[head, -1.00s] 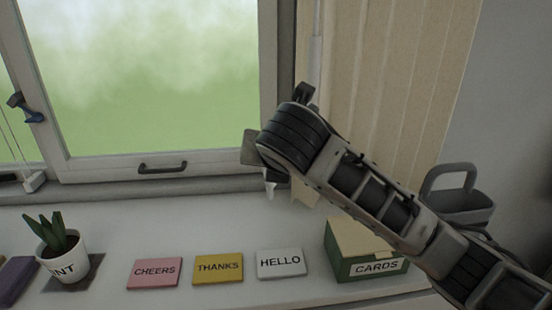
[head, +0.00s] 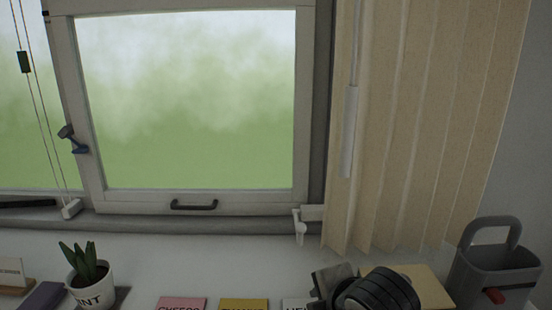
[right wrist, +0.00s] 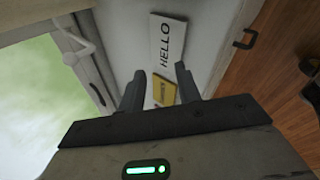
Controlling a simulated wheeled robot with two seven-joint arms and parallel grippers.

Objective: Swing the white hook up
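The white hook (head: 299,226) is at the lower right corner of the window frame, beside the curtain. Its slim arm hangs down from a small white mount. In the right wrist view, a white hook-like fitting (right wrist: 76,46) shows at the upper left, by the window. My right gripper (right wrist: 160,72) is open and empty, with its two fingers apart above the sill and clear of the hook. In the head view only part of my right arm shows at the bottom, below and right of the hook; its fingertips are not clear there. My left gripper is not in view.
The window (head: 190,100) has a dark handle (head: 194,205). A pleated curtain (head: 410,120) hangs right of the hook.

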